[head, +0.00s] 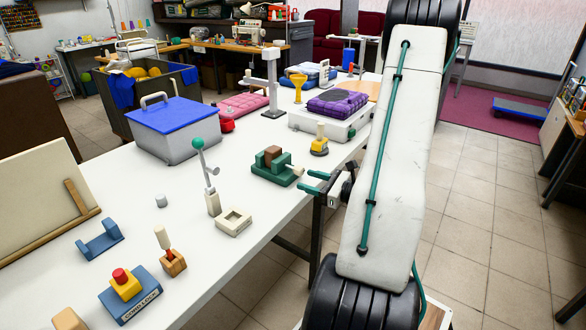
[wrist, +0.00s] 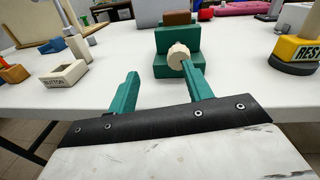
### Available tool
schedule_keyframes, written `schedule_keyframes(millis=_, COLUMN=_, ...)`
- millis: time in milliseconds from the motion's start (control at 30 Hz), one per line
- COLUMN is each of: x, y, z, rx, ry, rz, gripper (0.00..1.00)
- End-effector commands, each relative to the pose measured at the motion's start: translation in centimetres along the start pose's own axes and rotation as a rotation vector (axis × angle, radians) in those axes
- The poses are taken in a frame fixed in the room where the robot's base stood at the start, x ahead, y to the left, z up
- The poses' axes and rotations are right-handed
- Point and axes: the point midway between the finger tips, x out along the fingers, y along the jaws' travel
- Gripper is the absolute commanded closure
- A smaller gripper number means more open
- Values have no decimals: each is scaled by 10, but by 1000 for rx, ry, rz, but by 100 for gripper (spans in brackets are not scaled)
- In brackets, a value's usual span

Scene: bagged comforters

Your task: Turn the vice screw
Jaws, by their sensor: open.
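A green vice (head: 272,172) stands near the right edge of the white table, with a brown block (head: 273,154) in its jaws. In the wrist view the vice (wrist: 178,66) is straight ahead. Its cream screw knob (wrist: 178,56) faces me, and it also shows in the head view (head: 297,171). My gripper (head: 318,182) is open at the table edge, beside the knob. In the wrist view the green fingers of my gripper (wrist: 160,72) are apart and empty. The knob lies nearer the right finger; I cannot tell whether they touch.
A yellow and black stamp-like piece (head: 319,146) stands right of the vice in the wrist view. A cream box marked "BUTTON" (wrist: 64,73) and a grey-green lever (head: 207,178) stand to the left. A blue-lidded box (head: 174,127) is behind. Bare tabletop lies around the vice.

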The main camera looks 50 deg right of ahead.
Motion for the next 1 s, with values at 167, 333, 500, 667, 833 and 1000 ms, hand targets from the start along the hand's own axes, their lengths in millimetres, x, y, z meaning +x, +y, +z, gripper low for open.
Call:
schedule_keyframes(millis=167, x=2, y=-20, z=2, rx=4, ry=-22, rz=-92, gripper=50)
schedule_keyframes(millis=333, x=20, y=-24, z=2, rx=3, ry=-25, rz=-99, gripper=50)
schedule_keyframes(millis=500, x=49, y=-26, z=3, rx=3, ry=-25, rz=-97, gripper=50)
schedule_keyframes(millis=667, x=69, y=-28, z=4, rx=3, ry=-25, rz=-99, gripper=50)
schedule_keyframes(millis=833, x=77, y=-30, z=4, rx=2, ry=-24, rz=-100, gripper=50)
schedule_keyframes(millis=1000, x=78, y=-30, z=4, rx=3, ry=-24, rz=-101, gripper=50)
